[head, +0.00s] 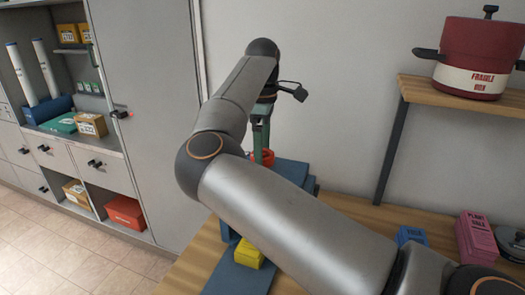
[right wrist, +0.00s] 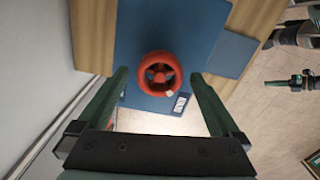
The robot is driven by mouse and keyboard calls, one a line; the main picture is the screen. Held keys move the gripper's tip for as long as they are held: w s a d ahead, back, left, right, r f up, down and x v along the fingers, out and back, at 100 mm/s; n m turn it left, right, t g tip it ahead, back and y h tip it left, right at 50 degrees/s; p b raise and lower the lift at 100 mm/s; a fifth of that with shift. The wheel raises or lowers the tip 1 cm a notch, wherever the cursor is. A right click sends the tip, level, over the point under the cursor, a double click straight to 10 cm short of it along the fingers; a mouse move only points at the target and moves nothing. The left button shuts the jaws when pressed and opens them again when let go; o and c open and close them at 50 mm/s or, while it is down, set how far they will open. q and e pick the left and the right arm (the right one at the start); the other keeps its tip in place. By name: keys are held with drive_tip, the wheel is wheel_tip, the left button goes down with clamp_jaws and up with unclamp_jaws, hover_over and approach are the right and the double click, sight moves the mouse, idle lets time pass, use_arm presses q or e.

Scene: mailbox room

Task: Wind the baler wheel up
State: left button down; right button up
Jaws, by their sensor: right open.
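The baler is a blue machine on a wooden table, and its blue top (right wrist: 205,25) fills the upper middle of the right wrist view. Its red wheel (right wrist: 160,72) has a round rim, spokes and a small pale piece at the lower right of the rim. In the head view the wheel (head: 264,157) is partly hidden behind a finger. My right gripper (right wrist: 162,88) is open, pointing down over the wheel, with one green finger to each side and visible gaps. Whether the fingertips reach rim height is unclear. Dark parts at the right wrist view's right edge look like my left gripper (right wrist: 292,81), too small to read.
A yellow block (head: 249,254) sits low at the baler, partly behind my arm. Pink boxes (head: 476,238) and a blue box (head: 411,236) stand on the table at right. A red pot (head: 479,58) sits on a wooden shelf. A grey cabinet (head: 143,110) stands left, beside open tiled floor.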

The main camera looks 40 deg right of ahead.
drive_tip(key=shift+f, duration=0.45)
drive_tip(key=shift+c, duration=0.2)
drive_tip(key=c, duration=1.3)
